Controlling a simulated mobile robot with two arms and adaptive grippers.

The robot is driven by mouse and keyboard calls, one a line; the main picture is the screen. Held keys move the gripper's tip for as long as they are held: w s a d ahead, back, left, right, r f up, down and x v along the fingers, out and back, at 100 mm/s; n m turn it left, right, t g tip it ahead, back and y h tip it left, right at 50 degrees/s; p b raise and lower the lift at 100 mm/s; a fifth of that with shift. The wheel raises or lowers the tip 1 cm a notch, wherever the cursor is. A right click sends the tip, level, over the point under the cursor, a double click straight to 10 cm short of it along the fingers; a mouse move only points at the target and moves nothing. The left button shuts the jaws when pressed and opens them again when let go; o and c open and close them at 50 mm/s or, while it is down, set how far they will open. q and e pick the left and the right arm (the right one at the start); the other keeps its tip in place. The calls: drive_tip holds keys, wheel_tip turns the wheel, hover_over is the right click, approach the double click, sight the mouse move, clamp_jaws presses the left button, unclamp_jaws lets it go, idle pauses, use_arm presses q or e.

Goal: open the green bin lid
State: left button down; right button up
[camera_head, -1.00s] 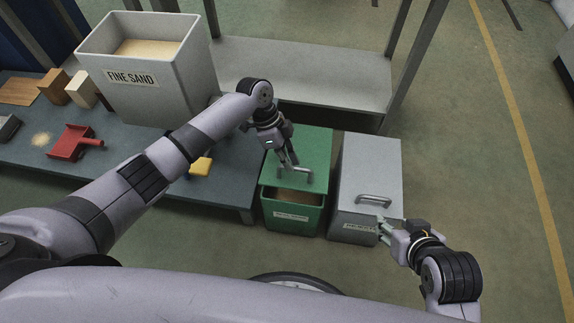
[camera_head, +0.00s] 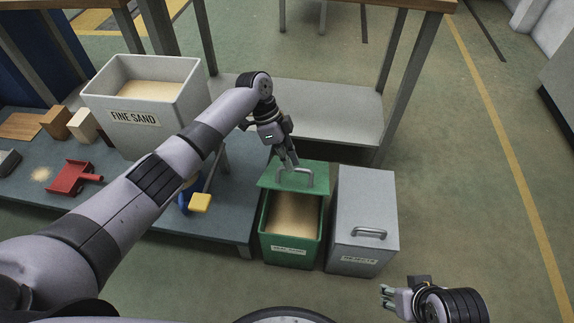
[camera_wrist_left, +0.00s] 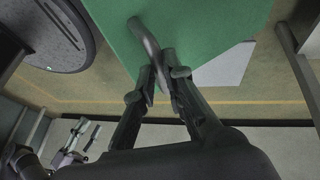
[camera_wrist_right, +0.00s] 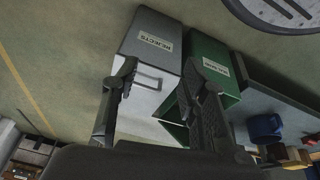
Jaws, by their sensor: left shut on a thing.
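The green bin (camera_head: 291,247) stands on the floor with its lid (camera_head: 290,175) pulled back toward the far side, showing sand (camera_head: 293,212) inside. My left gripper (camera_head: 290,164) is shut on the metal lid handle (camera_head: 308,177). In the left wrist view the fingers (camera_wrist_left: 158,80) close around the handle (camera_wrist_left: 148,50), with the green lid (camera_wrist_left: 185,30) behind it. My right gripper (camera_head: 388,297) is off to the right, near the front of the grey bin and apart from it. In the right wrist view its fingers (camera_wrist_right: 160,85) are spread and empty.
The grey rejects bin (camera_head: 363,205), lid shut, stands right beside the green bin. A low bench (camera_head: 237,195) on the left holds the fine sand box (camera_head: 140,118), a red scoop (camera_head: 75,178) and blocks. Floor at the right (camera_head: 470,200) is free.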

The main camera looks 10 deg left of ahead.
drive_tip(key=shift+f, duration=0.15)
